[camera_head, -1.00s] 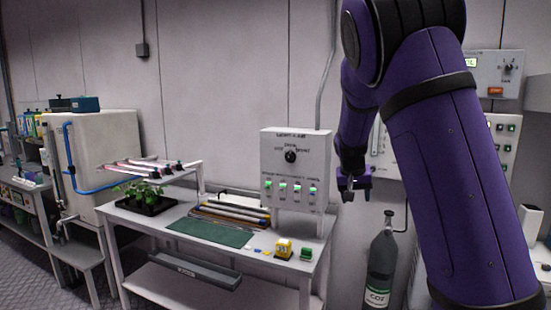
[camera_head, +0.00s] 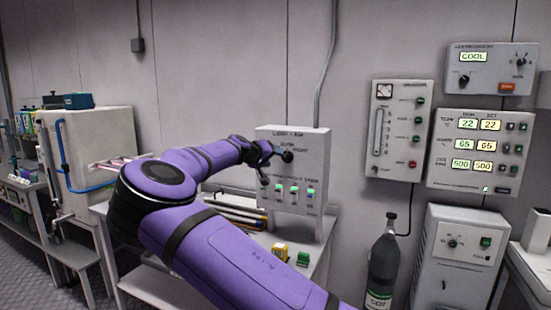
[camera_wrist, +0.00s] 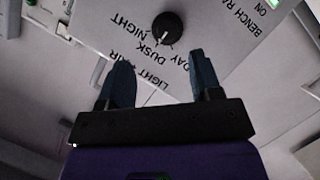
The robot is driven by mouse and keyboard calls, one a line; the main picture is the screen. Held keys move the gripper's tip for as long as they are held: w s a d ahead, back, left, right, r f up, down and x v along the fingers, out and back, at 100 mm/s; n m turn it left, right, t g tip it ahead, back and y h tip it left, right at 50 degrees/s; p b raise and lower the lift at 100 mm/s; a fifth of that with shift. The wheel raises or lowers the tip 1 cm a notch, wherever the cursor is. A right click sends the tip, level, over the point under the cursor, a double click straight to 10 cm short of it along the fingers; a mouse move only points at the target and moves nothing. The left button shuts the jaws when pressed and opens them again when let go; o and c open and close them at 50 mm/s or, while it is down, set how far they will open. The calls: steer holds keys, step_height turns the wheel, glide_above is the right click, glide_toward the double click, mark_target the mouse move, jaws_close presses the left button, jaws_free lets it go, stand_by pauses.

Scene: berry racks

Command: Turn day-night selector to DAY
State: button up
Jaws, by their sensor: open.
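The day-night selector is a round black knob (camera_wrist: 167,27) on a pale panel, with the words NIGHT, DUSK and DAY printed beside it in the wrist view. A pale mark shows on the knob's side facing the words; I cannot tell for sure which word it points at. In the head view the knob (camera_head: 287,156) sits on the upper front of the light and air box (camera_head: 318,150). My gripper (camera_wrist: 161,78) is open and empty, its two dark fingers apart, with the knob beyond the fingertips. In the head view my gripper (camera_head: 268,150) is just left of the knob, partly covering the panel.
Several green-lit switches (camera_head: 294,191) line the box below the knob. A bench (camera_head: 325,250) stands under it, with a yellow item (camera_head: 280,252) and a green item (camera_head: 303,258). A dark gas bottle (camera_head: 384,265) stands right of the bench. More control panels (camera_head: 402,130) hang on the right wall.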

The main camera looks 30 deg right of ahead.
mark_target(285, 157)
steer(key=x, duration=0.3)
steer(key=w+x, duration=0.1)
steer(key=x, duration=0.5)
steer(key=shift+w+d+r, duration=0.1)
steer(key=shift+w, duration=0.4)
steer(key=c, duration=0.9)
